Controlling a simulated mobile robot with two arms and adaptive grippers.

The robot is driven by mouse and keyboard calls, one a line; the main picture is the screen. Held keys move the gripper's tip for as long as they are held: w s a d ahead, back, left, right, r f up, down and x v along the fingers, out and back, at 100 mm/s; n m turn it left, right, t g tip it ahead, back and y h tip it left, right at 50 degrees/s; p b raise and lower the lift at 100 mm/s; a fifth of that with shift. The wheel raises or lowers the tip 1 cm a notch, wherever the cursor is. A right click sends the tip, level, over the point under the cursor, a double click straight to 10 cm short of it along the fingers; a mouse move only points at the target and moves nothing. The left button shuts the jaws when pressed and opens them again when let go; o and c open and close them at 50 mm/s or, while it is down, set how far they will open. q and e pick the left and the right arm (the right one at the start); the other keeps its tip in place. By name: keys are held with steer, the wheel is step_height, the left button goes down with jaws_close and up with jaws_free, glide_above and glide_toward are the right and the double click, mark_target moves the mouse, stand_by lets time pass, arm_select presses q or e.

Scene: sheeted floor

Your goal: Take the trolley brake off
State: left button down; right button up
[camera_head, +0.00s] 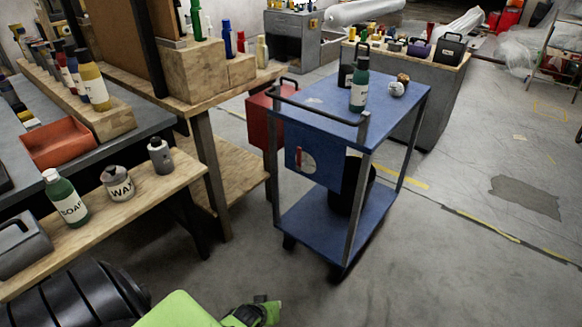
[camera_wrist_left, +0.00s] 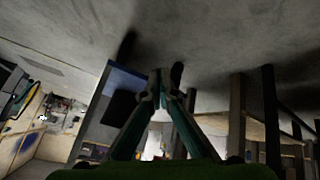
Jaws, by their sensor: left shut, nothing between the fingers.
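The blue trolley (camera_head: 318,235) stands on the floor at the middle of the head view. On its near side panel is a white disc with a red lever (camera_head: 298,157), which looks like the brake; the lever stands about upright. My left gripper (camera_head: 268,308) is low at the bottom of the head view, in front of the trolley and apart from it. In the left wrist view its fingers (camera_wrist_left: 163,84) meet at the tips, shut and empty. A blue surface that seems to be the trolley (camera_wrist_left: 126,80) shows behind them. My right gripper is not in view.
A green bottle (camera_head: 359,88) and small items stand on the trolley's top. A black container (camera_head: 350,185) is on its lower shelf. A wooden bench (camera_head: 150,192) with bottles lies left, beside a red box (camera_head: 262,118). The floor to the right is open.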

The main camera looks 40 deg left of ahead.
arm_select(q)
steer(key=w+a+r+n+t+y+b, duration=0.1)
steer(key=w+a+r+n+t+b, duration=0.3)
steer(key=w+r, duration=0.4)
steer(key=w+a+r+n+t+y+b, duration=0.1)
steer(key=w+a+r+n+b, duration=0.2)
steer(key=w+a+r, duration=0.45)
steer(key=w+a+r+n+t+b, duration=0.1)
steer(key=a+r+n+b, duration=0.1)
steer(key=r, duration=0.5)
steer(key=w+a+r+n+t+y+b, duration=0.1)
steer(key=w+a+r+n+t+b, duration=0.1)
steer(key=r, duration=0.5)
steer(key=w+a+r+n+t+y+b, duration=0.1)
steer(key=a+r+n+b, duration=0.1)
steer(key=r, duration=0.6)
steer(key=shift+w+n+t+b, duration=0.3)
steer(key=shift+n+t+b, duration=0.1)
steer(key=shift+n+b, duration=0.15)
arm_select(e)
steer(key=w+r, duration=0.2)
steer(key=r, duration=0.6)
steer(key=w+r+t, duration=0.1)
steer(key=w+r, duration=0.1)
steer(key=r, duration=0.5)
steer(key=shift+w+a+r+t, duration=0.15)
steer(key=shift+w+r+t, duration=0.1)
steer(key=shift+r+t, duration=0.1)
arm_select(q)
steer(key=shift+r, duration=0.1)
